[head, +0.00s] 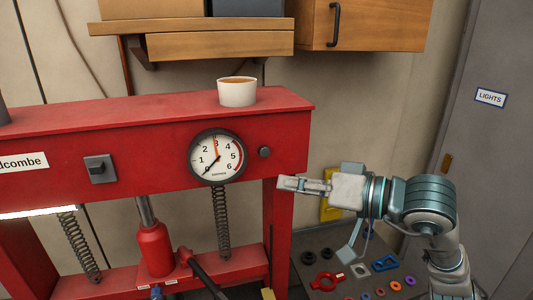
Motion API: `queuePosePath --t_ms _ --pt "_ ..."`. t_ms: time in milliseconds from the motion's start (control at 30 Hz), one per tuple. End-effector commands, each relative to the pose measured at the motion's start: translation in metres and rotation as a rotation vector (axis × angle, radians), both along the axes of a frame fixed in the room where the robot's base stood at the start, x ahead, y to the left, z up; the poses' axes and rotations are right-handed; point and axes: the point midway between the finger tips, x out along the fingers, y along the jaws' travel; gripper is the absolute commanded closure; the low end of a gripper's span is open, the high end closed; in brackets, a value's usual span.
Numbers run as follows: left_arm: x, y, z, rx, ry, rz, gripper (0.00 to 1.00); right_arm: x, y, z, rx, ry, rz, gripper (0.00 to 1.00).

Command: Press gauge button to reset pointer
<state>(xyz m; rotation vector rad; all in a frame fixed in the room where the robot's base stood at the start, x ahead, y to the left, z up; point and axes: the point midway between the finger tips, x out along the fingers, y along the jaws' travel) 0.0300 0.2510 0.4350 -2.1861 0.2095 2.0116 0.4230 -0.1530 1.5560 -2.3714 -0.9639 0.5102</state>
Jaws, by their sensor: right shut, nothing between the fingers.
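The round gauge (217,156) with a dark rim and white face is set in the front of the red press beam. Its black pointer points down and left, near the low end of the scale, and an orange mark shows at the top. A small dark round button (264,152) sits on the beam just right of the gauge. My right gripper (284,184) is shut and empty, below and a little right of the button, pointing left. It looks apart from the button. My left gripper is not in view.
A white cup (237,92) stands on top of the beam. A grey switch (100,169) is at the left. Wooden shelves (220,45) hang above. A panel with several coloured parts (330,281) lies below my right arm.

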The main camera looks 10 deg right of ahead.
Motion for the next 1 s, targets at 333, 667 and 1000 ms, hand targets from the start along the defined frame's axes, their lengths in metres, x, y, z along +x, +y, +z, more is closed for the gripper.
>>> queuePosePath --t_ms 333,667,1000 --pt "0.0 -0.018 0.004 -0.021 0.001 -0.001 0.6 0.014 0.011 0.001 -0.005 0.002 0.005 1.0" --pt "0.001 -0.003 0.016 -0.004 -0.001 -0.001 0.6 0.061 0.006 0.001 0.001 0.005 0.004 1.0" --pt "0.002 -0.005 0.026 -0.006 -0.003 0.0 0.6 0.085 0.007 0.001 0.001 0.002 0.004 1.0"
